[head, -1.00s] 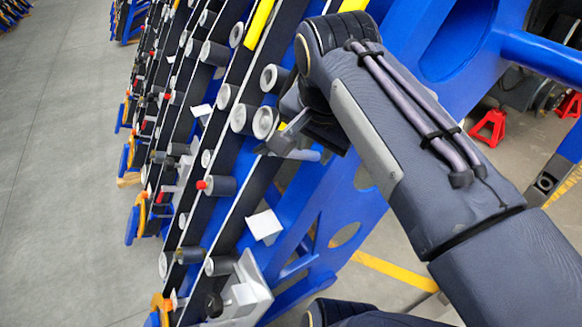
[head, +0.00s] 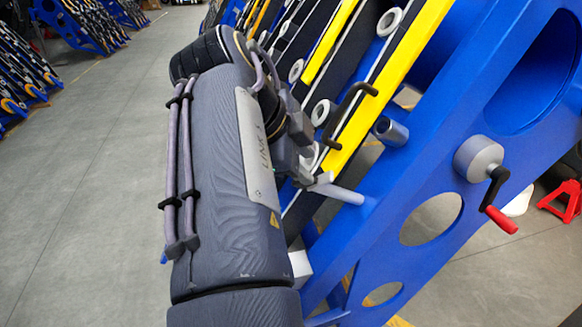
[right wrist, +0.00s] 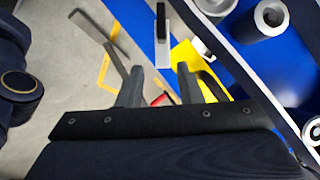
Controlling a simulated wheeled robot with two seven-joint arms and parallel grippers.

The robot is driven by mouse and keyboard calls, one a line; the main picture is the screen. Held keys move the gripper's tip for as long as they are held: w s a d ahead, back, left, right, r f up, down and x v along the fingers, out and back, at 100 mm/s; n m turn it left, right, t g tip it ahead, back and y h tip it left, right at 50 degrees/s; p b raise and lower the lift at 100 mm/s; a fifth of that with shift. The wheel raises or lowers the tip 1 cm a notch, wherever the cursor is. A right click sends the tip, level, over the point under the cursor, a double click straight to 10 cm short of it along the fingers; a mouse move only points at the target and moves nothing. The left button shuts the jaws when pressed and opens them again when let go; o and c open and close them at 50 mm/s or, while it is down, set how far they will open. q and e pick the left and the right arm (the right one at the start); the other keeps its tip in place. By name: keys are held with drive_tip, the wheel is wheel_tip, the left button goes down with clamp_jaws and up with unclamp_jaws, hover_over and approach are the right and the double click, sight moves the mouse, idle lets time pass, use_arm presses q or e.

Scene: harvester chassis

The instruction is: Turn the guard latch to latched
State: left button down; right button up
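A grey round hub with a black crank arm and red grip (head: 480,160) sits on the blue side frame, right of my arm in the head view. A yellow guard strip (head: 385,90) with a black bar handle (head: 348,108) runs along the rack. I cannot tell for sure which part is the guard latch. My right gripper (head: 316,182) is beside the frame below the yellow strip, left of the crank and apart from it. In the right wrist view its fingers (right wrist: 160,86) stand apart with nothing held between them. My left gripper is out of view.
The blue frame (head: 400,185) has large round holes. A short grey tube (head: 390,131) and a pale rod (head: 342,193) stick out near my right gripper. Grey rollers (right wrist: 271,17) line the rack. A red stand (head: 562,200) is on the floor behind. The left floor is clear.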

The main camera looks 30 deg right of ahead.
drive_tip(key=w+f, duration=0.1)
drive_tip(key=f, duration=0.1)
drive_tip(key=w+d+f, duration=0.1)
drive_tip(key=w+f, duration=0.1)
drive_tip(key=f, duration=0.1)
drive_tip(key=w+d+f, duration=0.1)
drive_tip(key=f, duration=0.1)
drive_tip(key=shift+w+d+f, duration=0.1)
drive_tip(key=shift+w+f, duration=0.05)
drive_tip(key=shift+c, duration=0.4)
clamp_jaws()
